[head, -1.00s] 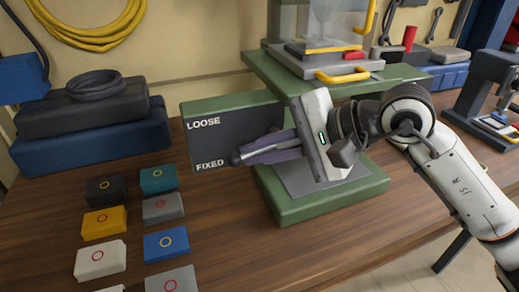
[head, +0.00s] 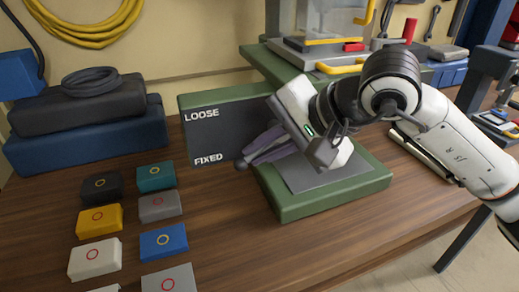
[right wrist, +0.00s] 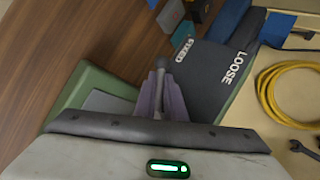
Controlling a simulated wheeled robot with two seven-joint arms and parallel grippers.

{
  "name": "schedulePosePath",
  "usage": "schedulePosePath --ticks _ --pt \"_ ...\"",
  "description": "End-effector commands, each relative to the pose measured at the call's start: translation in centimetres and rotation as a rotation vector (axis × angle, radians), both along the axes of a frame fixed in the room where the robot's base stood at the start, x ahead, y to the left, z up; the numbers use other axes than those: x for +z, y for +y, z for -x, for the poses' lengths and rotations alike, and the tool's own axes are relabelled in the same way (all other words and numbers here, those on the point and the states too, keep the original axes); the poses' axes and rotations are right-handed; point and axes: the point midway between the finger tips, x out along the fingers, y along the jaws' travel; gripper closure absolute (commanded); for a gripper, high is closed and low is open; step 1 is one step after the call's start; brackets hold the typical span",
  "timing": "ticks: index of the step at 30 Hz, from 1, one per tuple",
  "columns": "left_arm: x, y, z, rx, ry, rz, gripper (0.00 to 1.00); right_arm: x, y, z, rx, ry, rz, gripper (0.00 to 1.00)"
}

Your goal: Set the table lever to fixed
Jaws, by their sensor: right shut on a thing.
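The dark panel (head: 232,128) has LOOSE printed at its top and FIXED at its bottom. The lever's round knob (head: 241,165) sticks out past my fingertips, just right of and slightly below the word FIXED. My right gripper (head: 262,152), with purple fingers, is shut on the lever and tilted down to the left. The right wrist view shows the lever (right wrist: 160,75) between the fingers, its knob near the FIXED label (right wrist: 184,49). The fingers hide most of the shaft and the pivot. My left gripper is not in view.
A green base (head: 330,202) with a grey plate lies below the gripper. Several coloured blocks, such as a blue one (head: 164,242), stand at the left front. Dark and blue cases (head: 90,146) are behind them. A green raised table (head: 262,58) stands behind.

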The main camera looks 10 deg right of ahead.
Motion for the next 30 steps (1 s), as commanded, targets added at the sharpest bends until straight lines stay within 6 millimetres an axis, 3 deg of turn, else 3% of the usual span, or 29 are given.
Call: schedulePosePath --ticks 3,4,7,19,30 --pt "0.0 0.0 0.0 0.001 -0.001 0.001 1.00 -0.5 0.7 0.8 0.024 0.015 -0.002 1.00" --pt "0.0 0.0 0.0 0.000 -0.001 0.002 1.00 -0.5 0.7 0.8 0.025 0.016 -0.002 0.89" --pt "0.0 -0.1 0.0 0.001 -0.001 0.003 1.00 -0.5 0.7 0.8 0.024 0.016 -0.001 0.72" --pt "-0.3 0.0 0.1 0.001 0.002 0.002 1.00 0.3 -0.2 0.7 0.011 0.008 -0.001 0.71" --pt "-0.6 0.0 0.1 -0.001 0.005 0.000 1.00 5.1 -3.7 4.1 0.014 0.008 0.001 0.71"
